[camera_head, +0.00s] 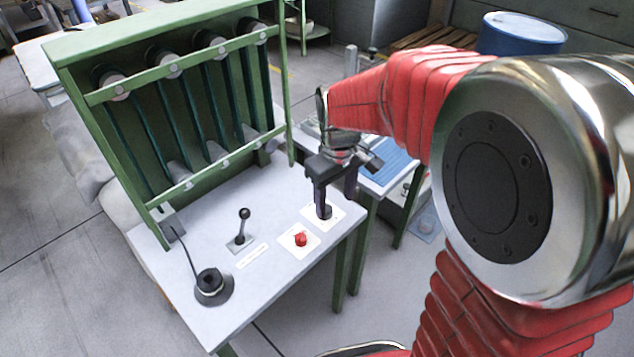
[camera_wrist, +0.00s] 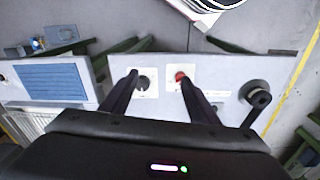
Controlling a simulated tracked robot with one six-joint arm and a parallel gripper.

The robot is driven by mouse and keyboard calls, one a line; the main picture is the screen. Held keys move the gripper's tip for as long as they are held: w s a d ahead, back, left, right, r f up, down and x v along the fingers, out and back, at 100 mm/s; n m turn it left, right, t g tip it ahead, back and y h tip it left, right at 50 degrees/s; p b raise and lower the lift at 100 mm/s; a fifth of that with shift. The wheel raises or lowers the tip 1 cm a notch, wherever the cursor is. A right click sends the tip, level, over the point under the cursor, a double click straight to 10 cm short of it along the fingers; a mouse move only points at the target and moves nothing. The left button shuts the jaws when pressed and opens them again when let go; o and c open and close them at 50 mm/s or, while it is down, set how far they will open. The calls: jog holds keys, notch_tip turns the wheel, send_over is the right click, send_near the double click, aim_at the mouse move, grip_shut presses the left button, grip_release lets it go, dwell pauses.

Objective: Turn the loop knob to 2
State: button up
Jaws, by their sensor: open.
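The knob (camera_head: 327,212) is dark and sits on a white square plate near the right edge of the grey table (camera_head: 290,255). In the wrist view the knob (camera_wrist: 144,84) shows between my fingers, closer to the left one. My gripper (camera_head: 335,198) hangs above the plate with its fingers pointing down. It is open with nothing between its jaws that I can see held. One finger overlaps the knob in the head view, so I cannot tell if they touch. The knob's pointer and number marks are too small to read.
A red button (camera_head: 300,239) on a white plate is close beside the knob. A black lever (camera_head: 242,228) and a black round device (camera_head: 211,285) with a cable stand further left. A green rack (camera_head: 180,105) rises behind. A blue-topped unit (camera_head: 388,165) stands to the right.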

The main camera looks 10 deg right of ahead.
jog(key=w+f+n, duration=0.1)
jog(key=w+n, duration=0.7)
jog(key=w, duration=0.1)
jog(key=shift+w+f+n, duration=0.3)
jog(key=shift+w+f, duration=0.1)
jog(key=f, duration=1.4)
jog(key=shift+w+d, duration=0.15)
jog(key=shift+w, duration=0.25)
jog(key=shift+r, duration=0.1)
jog(key=shift+c, duration=0.3)
jog(key=c, duration=1)
